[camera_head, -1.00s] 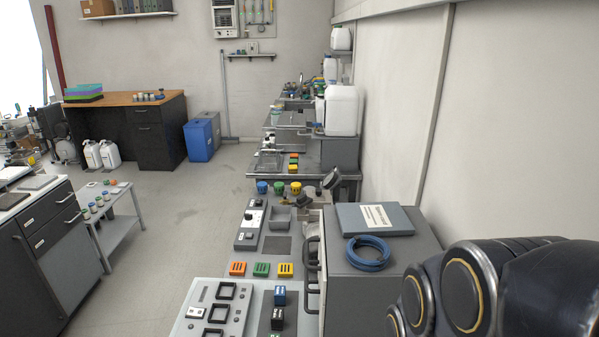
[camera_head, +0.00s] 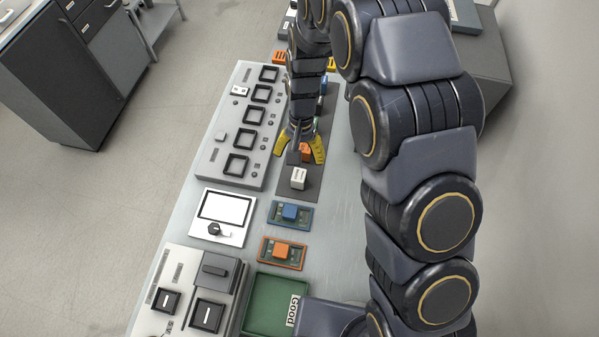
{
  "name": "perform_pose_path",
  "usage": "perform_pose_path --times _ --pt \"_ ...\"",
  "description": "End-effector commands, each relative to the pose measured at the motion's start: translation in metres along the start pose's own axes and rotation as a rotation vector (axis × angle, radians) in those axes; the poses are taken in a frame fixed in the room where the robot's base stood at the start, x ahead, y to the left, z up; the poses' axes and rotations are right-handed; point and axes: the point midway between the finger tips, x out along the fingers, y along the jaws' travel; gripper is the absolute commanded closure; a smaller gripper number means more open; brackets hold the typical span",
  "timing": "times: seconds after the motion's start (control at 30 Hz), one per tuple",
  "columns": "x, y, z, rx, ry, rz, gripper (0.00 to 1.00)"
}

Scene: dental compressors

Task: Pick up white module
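The white module (camera_head: 298,178) is a small pale block near the front end of a dark strip (camera_head: 287,190) on the light bench. My gripper (camera_head: 301,156), with yellow fingers, is open just behind it in the picture. An orange module (camera_head: 305,151) shows between the spread fingers; I cannot tell whether they touch it. The white module is outside the fingers, on their near side. More modules on the strip are partly hidden by my arm.
A grey panel with square frames (camera_head: 240,125) lies left of the strip. In front are a blue board (camera_head: 291,213), an orange board (camera_head: 282,252), a white screen unit (camera_head: 223,215) and a green tray (camera_head: 259,310). A grey box stands right (camera_head: 490,75).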

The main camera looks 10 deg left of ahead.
Motion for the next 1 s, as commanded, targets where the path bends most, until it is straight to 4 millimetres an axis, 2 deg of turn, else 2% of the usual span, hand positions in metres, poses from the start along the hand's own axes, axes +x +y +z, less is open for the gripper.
perform_pose_path --times 0.37,0.6,0.83,0.87,0.9,1.0 --pt "0.039 0.003 0.006 0.001 -0.008 0.003 0.34" --pt "0.072 0.004 0.008 -0.001 -0.005 0.002 0.34" --pt "0.073 0.004 0.007 -0.001 0.0 0.0 0.34" --pt "0.073 0.004 0.007 -0.001 0.0 0.0 0.43" --pt "0.073 0.004 0.007 0.0 -0.001 0.0 0.6" --pt "0.073 0.004 0.007 0.0 -0.001 0.0 1.0"
